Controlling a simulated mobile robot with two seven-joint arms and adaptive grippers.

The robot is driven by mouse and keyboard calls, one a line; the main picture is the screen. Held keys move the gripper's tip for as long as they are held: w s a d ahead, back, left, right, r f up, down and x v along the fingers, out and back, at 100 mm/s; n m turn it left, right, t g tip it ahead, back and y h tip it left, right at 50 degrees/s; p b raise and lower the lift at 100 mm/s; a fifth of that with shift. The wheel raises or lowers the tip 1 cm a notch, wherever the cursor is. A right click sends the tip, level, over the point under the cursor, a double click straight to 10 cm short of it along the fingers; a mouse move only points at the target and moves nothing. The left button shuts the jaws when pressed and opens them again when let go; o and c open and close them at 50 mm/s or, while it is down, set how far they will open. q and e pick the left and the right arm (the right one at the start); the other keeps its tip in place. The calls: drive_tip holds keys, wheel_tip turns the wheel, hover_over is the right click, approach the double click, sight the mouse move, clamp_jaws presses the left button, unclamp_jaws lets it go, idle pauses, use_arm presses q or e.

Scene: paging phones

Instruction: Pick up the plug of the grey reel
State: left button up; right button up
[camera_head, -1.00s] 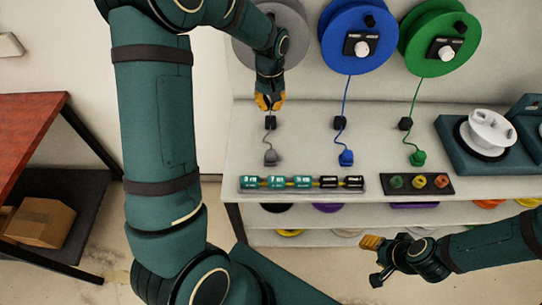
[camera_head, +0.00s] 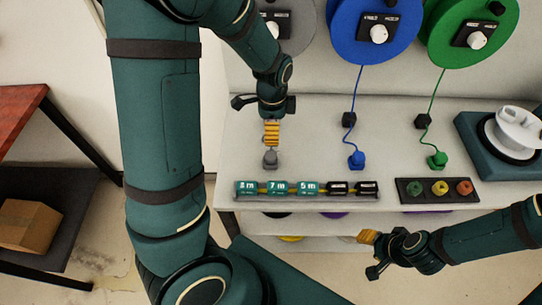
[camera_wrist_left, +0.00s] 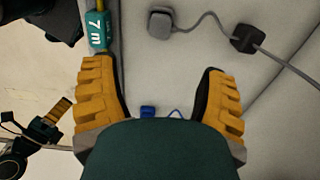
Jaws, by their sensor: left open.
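The grey reel (camera_head: 297,22) hangs on the wall panel, partly hidden by my left arm. Its grey plug (camera_head: 270,159) rests on the white worktop just below my left gripper (camera_head: 271,146) in the head view. In the left wrist view the grey plug (camera_wrist_left: 160,22) lies beyond the fingertips, its grey cable running to a black block (camera_wrist_left: 247,38). My left gripper (camera_wrist_left: 157,70) is open and empty, its yellow fingers on either side of the gap. My right gripper (camera_head: 368,254) is low in front of the worktop, its opening unclear.
Blue plug (camera_head: 356,160) and green plug (camera_head: 437,160) stand to the right on the worktop. A row of labelled cylinders (camera_head: 307,189) lies close in front of the grey plug. A dark tray (camera_head: 437,198) holds coloured pieces. A white spool (camera_head: 516,130) stands far right.

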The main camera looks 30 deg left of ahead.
sight(271, 155)
use_arm(q)
wheel_tip(271, 155, down, 9)
drive_tip(key=shift+s+r+b, duration=0.1)
drive_tip(key=shift+r+b, duration=0.1)
drive_tip(key=shift+b, duration=0.65)
wheel_tip(271, 155, down, 5)
drive_tip(key=shift+a+f+b, duration=0.1)
drive_tip(key=shift+a+b, duration=0.05)
drive_tip(key=shift+b, duration=0.45)
clamp_jaws()
